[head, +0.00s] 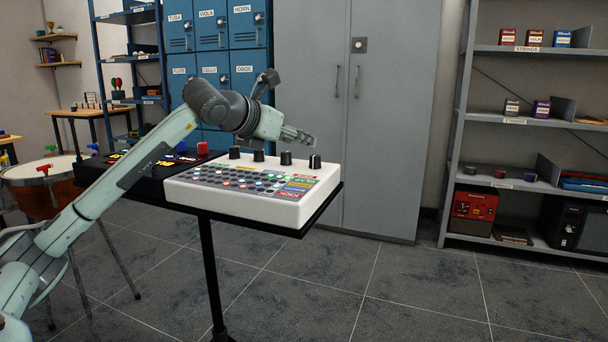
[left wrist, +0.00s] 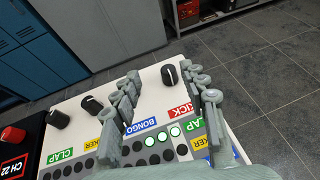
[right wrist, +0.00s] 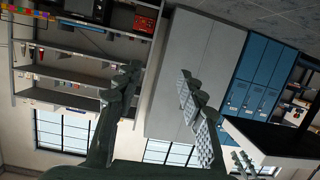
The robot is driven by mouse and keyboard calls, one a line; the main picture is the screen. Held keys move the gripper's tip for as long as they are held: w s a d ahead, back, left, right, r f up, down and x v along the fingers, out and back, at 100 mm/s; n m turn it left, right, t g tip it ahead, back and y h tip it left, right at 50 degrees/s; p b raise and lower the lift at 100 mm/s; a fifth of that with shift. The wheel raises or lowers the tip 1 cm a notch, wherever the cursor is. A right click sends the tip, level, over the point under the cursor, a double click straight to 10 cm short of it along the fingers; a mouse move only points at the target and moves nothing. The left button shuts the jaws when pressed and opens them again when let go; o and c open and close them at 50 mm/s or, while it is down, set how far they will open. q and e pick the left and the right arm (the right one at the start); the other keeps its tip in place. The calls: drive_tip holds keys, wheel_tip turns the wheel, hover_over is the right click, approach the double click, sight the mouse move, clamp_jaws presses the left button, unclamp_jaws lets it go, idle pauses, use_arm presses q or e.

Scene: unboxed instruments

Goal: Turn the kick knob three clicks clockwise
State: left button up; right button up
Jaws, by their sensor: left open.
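The kick knob (head: 315,161) is the rightmost black knob at the back of the white drum machine (head: 190,187). In the left wrist view the knob (left wrist: 169,75) has a white pointer line and stands behind the red KICK label (left wrist: 181,111). My left gripper (head: 300,137) is open above the machine, just over the kick knob and apart from it in the head view. In the left wrist view the knob appears between the spread fingertips (left wrist: 160,71). The bongo knob is hidden there by a finger. My right gripper (right wrist: 158,76) is open and empty, away from the machine.
Other black knobs (head: 259,155) stand in a row left of the kick knob. Grey cabinet doors (head: 350,110) stand behind. The floor to the right is clear.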

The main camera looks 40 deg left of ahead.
sight(313, 156)
use_arm(q)
drive_tip(key=shift+s+d+f+b, duration=0.1)
drive_tip(key=shift+d+f+b, duration=0.1)
drive_tip(key=shift+f+b, duration=0.35)
drive_tip(key=shift+s+d+f+b, duration=0.1)
drive_tip(key=shift+d+f+b, duration=0.15)
drive_tip(key=shift+f, duration=0.45)
drive_tip(key=shift+w+f, duration=0.1)
drive_tip(key=shift+w, duration=0.1)
use_arm(e)
drive_tip(key=s+a+r+t+y, duration=0.25)
drive_tip(key=r+t, duration=0.25)
drive_tip(key=r, duration=0.7)
use_arm(q)
drive_tip(key=p+x, duration=0.1)
drive_tip(key=x, duration=0.6)
drive_tip(key=shift+w+a, duration=0.1)
drive_tip(key=shift+w, duration=0.1)
use_arm(e)
drive_tip(key=f+g, duration=0.1)
drive_tip(key=w+d+f+g+h, duration=0.1)
drive_tip(key=f, duration=0.3)
drive_tip(key=shift+w+d+f+g, duration=0.2)
drive_tip(key=shift+d+g, duration=0.1)
drive_tip(key=shift+g, duration=0.1)
use_arm(q)
clamp_jaws()
